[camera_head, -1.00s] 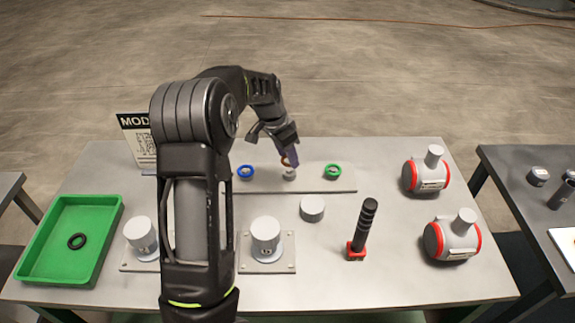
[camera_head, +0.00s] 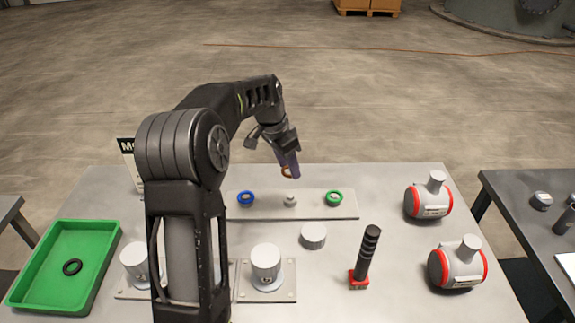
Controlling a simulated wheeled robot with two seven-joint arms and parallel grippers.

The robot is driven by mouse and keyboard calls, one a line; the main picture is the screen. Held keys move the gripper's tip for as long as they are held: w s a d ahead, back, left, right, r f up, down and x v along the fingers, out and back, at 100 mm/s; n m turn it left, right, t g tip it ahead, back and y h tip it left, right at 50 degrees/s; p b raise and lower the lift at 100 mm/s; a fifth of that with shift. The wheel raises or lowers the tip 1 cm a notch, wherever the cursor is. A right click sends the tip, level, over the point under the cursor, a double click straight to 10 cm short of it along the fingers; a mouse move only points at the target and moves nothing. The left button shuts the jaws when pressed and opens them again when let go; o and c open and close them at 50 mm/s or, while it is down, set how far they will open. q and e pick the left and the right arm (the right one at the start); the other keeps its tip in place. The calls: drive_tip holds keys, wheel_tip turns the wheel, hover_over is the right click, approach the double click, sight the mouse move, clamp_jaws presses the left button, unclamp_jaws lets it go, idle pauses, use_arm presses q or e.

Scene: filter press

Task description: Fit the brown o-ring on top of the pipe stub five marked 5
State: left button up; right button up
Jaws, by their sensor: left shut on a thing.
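My left gripper (camera_head: 291,171) is shut on the brown o-ring (camera_head: 286,172), which shows only as a small brown curve at the fingertips. It is held in the air above the grey holder strip (camera_head: 318,206), over its bare middle peg (camera_head: 290,199). Pipe stubs stand on the table: one on a square plate (camera_head: 266,260), another to its left (camera_head: 135,262) partly behind my arm, and two on red-banded pipe bodies (camera_head: 437,183) (camera_head: 470,246) at the right. Their marks are too small to read, so I cannot tell which is five. My right gripper is not in view.
A blue ring (camera_head: 246,198) and a green ring (camera_head: 333,198) sit on the strip. A short grey cylinder (camera_head: 313,236) and a black-handled tool with red base (camera_head: 365,258) stand mid-table.

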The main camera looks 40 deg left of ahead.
use_arm(q)
drive_tip(key=d+n+y, duration=0.1)
drive_tip(key=d+n, duration=0.2)
drive_tip(key=d, duration=2)
drive_tip(key=shift+w+d+f+n+b, duration=0.15)
drive_tip(key=shift+w+d+n+b, duration=0.15)
drive_tip(key=shift+n, duration=0.1)
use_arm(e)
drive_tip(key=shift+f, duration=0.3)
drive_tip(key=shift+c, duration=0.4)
